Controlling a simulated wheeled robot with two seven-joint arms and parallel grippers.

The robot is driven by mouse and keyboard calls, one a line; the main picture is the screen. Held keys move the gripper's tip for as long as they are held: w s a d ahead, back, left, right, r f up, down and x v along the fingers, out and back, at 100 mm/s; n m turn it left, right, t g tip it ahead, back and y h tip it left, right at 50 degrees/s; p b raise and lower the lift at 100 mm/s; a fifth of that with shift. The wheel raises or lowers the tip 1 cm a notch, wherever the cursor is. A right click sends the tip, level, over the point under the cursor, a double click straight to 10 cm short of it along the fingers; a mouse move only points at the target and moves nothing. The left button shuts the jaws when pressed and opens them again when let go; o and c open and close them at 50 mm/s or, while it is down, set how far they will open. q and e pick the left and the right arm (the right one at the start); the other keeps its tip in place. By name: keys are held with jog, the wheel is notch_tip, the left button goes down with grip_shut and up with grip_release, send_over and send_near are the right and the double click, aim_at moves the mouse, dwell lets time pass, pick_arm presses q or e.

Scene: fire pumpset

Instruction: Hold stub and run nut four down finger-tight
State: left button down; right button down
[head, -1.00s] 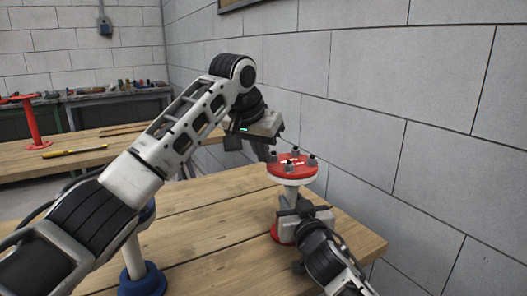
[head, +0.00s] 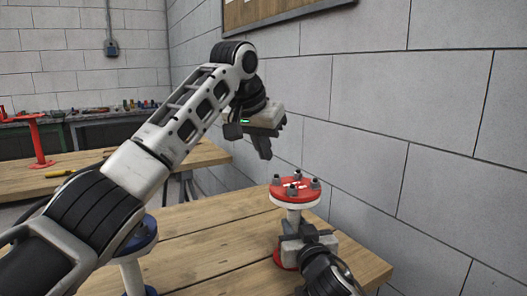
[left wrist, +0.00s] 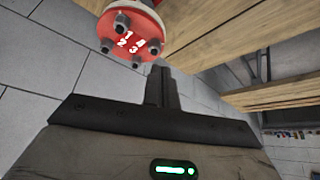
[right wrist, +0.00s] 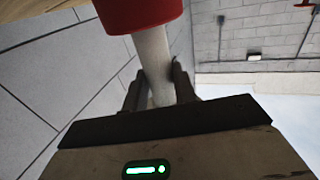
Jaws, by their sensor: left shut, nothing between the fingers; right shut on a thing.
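The stub is a pale upright pipe (head: 293,217) with a red flange (head: 296,192) on top and a red foot below. Dark nuts on studs stand around the flange; in the left wrist view white numbers 1 to 4 mark it, and nut four (left wrist: 154,47) sits beside its number. My right gripper (head: 305,238) is shut on the pipe below the flange; its fingers clasp the pipe (right wrist: 156,70) in the right wrist view. My left gripper (head: 265,150) is shut and empty, above and left of the flange, clear of the nuts. Its closed fingertips (left wrist: 160,72) point toward the flange.
A blue-flanged pipe piece (head: 140,242) stands on the wooden bench (head: 205,225), partly behind my left arm. The block wall (head: 370,130) is close behind and right of the stub. A second bench with a red stand (head: 38,145) is at the far left.

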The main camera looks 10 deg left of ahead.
aim_at(275, 187)
pick_arm(q)
jog(key=shift+s+d+f, duration=0.1)
jog(key=shift+d+f, duration=0.25)
jog(key=shift+f, duration=0.65)
jog(key=shift+s+d+f, duration=0.15)
jog(key=shift+d+f, duration=0.15)
jog(key=shift+f, duration=0.75)
jog(key=shift+s+d+f, duration=0.1)
jog(key=shift+d+f, duration=0.25)
jog(key=shift+f, duration=0.65)
jog(key=shift+w, duration=0.3)
jog(key=shift+w+a, duration=0.1)
jog(key=shift+a, duration=0.15)
jog(key=shift+w+a, duration=0.25)
jog(key=shift+a, duration=0.3)
jog(key=shift+s+a, duration=0.1)
jog(key=shift+a, duration=0.05)
